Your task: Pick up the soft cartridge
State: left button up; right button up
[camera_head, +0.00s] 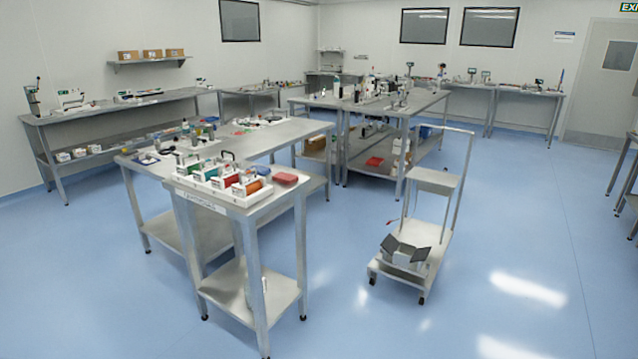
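Several cartridges with coloured rolls and dark handles sit in a white tray (241,201) on the near steel table. Neither of my grippers is in view.
A steel cart (412,235) with an open carton (404,252) stands right of the near table. Equipment benches (360,108) stand behind. The blue floor is clear in front and at right.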

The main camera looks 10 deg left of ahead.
aim_at(245, 189)
jog(key=z, duration=0.6)
jog(key=i, duration=2.8)
jog(key=u, duration=1.1)
jog(key=i, duration=0.85)
jog(key=u, duration=0.85)
